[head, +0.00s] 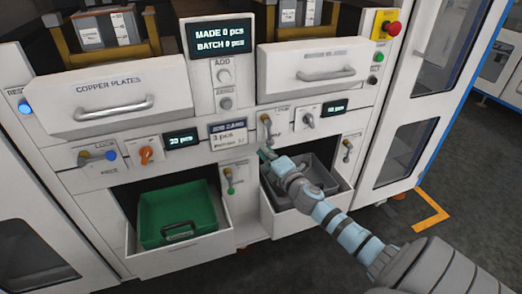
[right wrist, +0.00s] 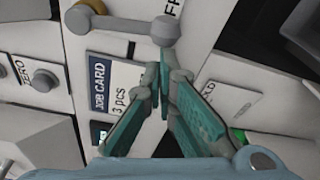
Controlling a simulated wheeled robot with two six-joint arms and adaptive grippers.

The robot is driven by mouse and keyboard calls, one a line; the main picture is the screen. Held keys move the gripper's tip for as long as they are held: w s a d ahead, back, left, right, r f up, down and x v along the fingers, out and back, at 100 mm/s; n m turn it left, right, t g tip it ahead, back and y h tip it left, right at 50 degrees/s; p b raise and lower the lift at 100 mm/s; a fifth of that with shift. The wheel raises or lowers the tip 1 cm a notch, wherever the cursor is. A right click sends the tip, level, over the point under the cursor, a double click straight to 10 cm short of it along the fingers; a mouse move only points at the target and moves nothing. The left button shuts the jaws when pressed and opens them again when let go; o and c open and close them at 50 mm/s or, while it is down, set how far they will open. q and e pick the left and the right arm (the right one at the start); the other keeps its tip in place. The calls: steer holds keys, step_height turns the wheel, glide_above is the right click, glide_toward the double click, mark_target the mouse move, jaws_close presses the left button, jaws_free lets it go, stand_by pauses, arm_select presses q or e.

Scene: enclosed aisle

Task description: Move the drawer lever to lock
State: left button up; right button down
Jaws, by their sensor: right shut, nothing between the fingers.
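A small grey lever (head: 266,127) with a brass-coloured pivot hangs downward on the white panel above the grey drawer. Its round grey knob (right wrist: 165,30) shows large at the top of the right wrist view. My right gripper (head: 265,154) is just below this lever in the head view, shut and empty. Its teal fingers meet at the tips (right wrist: 163,78) right beside the knob; I cannot tell whether they touch it. My left gripper is not in view.
A job card (head: 228,132) and a rotary knob (head: 308,119) flank the lever. Open drawers hold a green bin (head: 177,212) and a grey bin (head: 318,172).

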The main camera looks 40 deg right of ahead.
steer(key=s+d+r+n+g+h+p, duration=0.2)
steer(key=s+d+r+n+p, duration=0.1)
steer(key=d+n+p, duration=0.75)
steer(key=s+a+f+n+b, duration=0.1)
steer(key=a+f+n+b, duration=0.1)
steer(key=a+f+b, duration=0.25)
steer(key=d+p+v, duration=0.1)
steer(key=v, duration=0.9)
steer(key=shift+r, duration=0.35)
steer(key=shift+m, duration=0.35)
